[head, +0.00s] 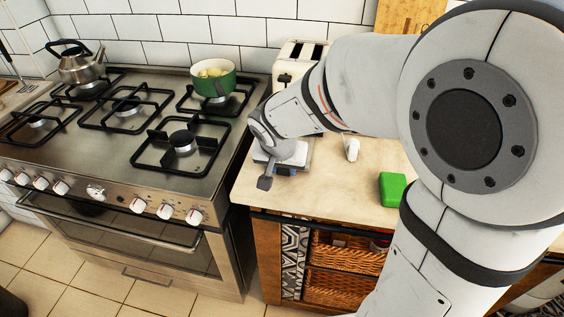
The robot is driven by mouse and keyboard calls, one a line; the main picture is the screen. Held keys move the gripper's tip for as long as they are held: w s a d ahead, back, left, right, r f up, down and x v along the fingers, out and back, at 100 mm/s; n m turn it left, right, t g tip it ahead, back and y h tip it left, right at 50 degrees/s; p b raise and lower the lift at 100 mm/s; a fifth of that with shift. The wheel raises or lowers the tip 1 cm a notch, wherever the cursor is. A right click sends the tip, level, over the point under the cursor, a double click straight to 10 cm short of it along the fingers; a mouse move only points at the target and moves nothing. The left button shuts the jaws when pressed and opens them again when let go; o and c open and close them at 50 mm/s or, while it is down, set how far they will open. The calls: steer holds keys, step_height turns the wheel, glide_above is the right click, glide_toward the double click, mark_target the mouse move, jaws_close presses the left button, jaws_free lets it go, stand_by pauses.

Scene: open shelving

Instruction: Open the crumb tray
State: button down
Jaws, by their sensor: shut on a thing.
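A cream toaster (297,62) with two slots stands on the counter against the tiled wall, right of the stove. My arm hides its lower part. My gripper (283,160) is low over the counter in front of the toaster, pointing down. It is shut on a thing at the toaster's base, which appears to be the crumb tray. The tray itself is hidden behind my wrist and gripper, so I cannot tell how far out it is.
A green block (392,189) and a small white object (352,149) are on the counter (330,190) to the right. The stove (130,130) at left holds a kettle (80,66) and a green pot (213,80). Wicker baskets (343,262) are below.

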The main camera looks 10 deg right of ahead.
steer(key=c, duration=1)
jaws_free()
steer(key=v, duration=0.7)
steer(key=shift+r+p, duration=0.4)
steer(key=shift+s+a, duration=0.1)
steer(key=shift+s, duration=0.05)
steer(key=s+d+r+n+g+p, duration=0.1)
steer(key=s+d+r+p, duration=0.1)
steer(key=s+d, duration=0.3)
steer(key=s+d+r+n+y+p, duration=0.1)
steer(key=s+d+p, duration=0.3)
steer(key=s, duration=0.4)
steer(key=shift+d+r+n+g+p, duration=0.3)
steer(key=shift+d+r+n+g, duration=0.15)
steer(key=shift+r+n, duration=0.4)
